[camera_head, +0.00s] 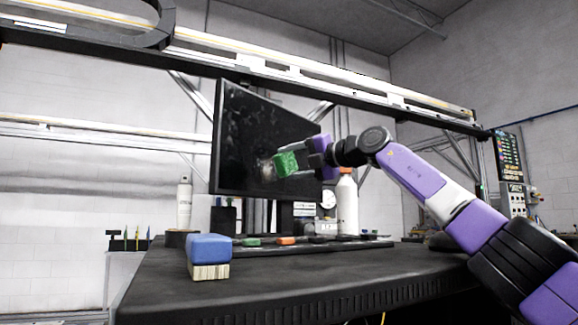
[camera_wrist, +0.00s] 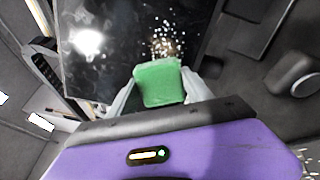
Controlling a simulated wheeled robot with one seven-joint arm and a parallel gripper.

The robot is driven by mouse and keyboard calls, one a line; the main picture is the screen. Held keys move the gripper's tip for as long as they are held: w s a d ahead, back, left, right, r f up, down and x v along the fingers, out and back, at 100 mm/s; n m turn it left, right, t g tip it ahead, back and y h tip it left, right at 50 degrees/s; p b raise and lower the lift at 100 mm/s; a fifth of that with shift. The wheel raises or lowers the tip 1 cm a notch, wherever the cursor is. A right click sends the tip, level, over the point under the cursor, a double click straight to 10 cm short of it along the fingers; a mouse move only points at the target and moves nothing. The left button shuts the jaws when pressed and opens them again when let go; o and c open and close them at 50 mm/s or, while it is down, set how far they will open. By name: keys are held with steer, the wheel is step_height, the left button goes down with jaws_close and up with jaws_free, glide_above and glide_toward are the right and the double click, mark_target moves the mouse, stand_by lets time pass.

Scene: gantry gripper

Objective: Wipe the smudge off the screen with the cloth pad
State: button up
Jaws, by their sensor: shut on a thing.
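The dark screen (camera_head: 240,130) stands upright on the table, with pale smoky marks on its face. A light speckled smudge (camera_head: 267,169) shows low on the screen, just left of the pad. It also shows in the wrist view (camera_wrist: 165,42), just beyond the pad's far edge. The green cloth pad (camera_head: 286,163) is held up in front of the screen. My gripper (camera_wrist: 160,88) is shut on the pad, one finger on each side. I cannot tell whether the pad touches the screen.
A blue-topped brush block (camera_head: 209,248) stands at the table's (camera_head: 300,285) front left. A white bottle (camera_head: 347,205) stands right of the screen and a spray can (camera_head: 184,203) to its left. Small coloured blocks (camera_head: 286,240) lie below the screen. The front table surface is clear.

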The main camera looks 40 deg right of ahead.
steer(key=shift+d+f, duration=0.1)
steer(key=shift+f, duration=0.05)
steer(key=shift+d+r+n+p, duration=0.3)
steer(key=shift+d+r+p, duration=0.25)
steer(key=shift+p, duration=0.45)
steer(key=d+n+p, duration=0.1)
steer(key=p, duration=0.4)
steer(key=w+d+f+n+p, duration=0.1)
steer(key=d+p, duration=0.1)
steer(key=p, duration=0.4)
steer(key=d+h+p, duration=0.1)
steer(key=p, duration=0.4)
steer(key=shift+w+d+f+n+p, duration=0.15)
steer(key=shift+d+f+n+p, duration=0.2)
steer(key=shift+n, duration=0.05)
